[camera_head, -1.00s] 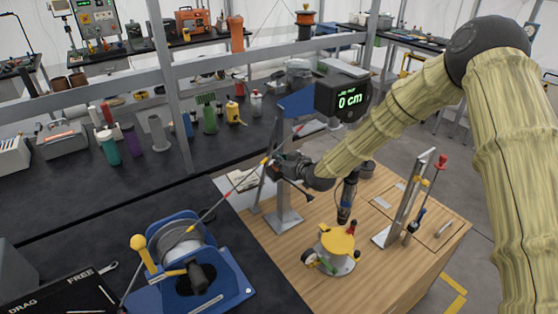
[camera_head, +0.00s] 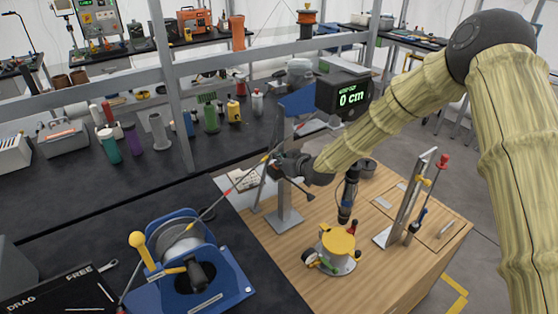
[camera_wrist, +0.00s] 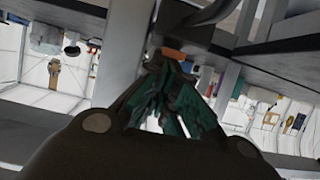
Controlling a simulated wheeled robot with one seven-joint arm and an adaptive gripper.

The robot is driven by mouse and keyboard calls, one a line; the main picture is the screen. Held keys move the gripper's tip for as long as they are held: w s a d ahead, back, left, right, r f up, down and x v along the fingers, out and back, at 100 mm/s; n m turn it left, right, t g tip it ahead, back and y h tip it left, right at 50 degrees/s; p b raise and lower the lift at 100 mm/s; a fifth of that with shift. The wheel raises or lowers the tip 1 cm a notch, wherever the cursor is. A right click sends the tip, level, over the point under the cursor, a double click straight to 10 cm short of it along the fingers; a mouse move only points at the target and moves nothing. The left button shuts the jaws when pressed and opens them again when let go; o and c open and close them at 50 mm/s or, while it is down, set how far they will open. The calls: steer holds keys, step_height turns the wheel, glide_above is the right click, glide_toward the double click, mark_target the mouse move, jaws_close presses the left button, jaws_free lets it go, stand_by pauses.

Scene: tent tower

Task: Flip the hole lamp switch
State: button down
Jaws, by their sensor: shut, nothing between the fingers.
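My gripper (camera_head: 273,168) is beside the grey and blue post (camera_head: 285,190) that stands on the wooden bench top. It is shut and empty. The taut cable from the winch passes close to the fingers; I cannot tell whether they touch. In the wrist view my gripper (camera_wrist: 168,62) shows dark green fingers close together, with grey beams behind them. A black display box (camera_head: 343,95) reading "0 cm" is at the top of the post, above and right of my gripper. I cannot make out a hole lamp switch for certain in either view.
A blue winch (camera_head: 222,283) with a yellow-knobbed handle stands on the black bench at front left. A yellow-topped device (camera_head: 338,241) and an upright metal stand (camera_head: 408,200) are on the wooden bench top (camera_head: 285,253). Grey frame bars cross behind. Bottles stand on the black bench.

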steer(key=shift+s+d+f, duration=0.4)
steer(key=shift+s+f, duration=0.15)
steer(key=shift+f, duration=0.05)
steer(key=shift+s+d+f, duration=0.1)
steer(key=shift+s, duration=0.05)
steer(key=r+v, duration=0.1)
steer(key=v, duration=1)
steer(key=shift+r, duration=0.4)
steer(key=shift+d+r, duration=0.15)
steer(key=shift+d, duration=0.1)
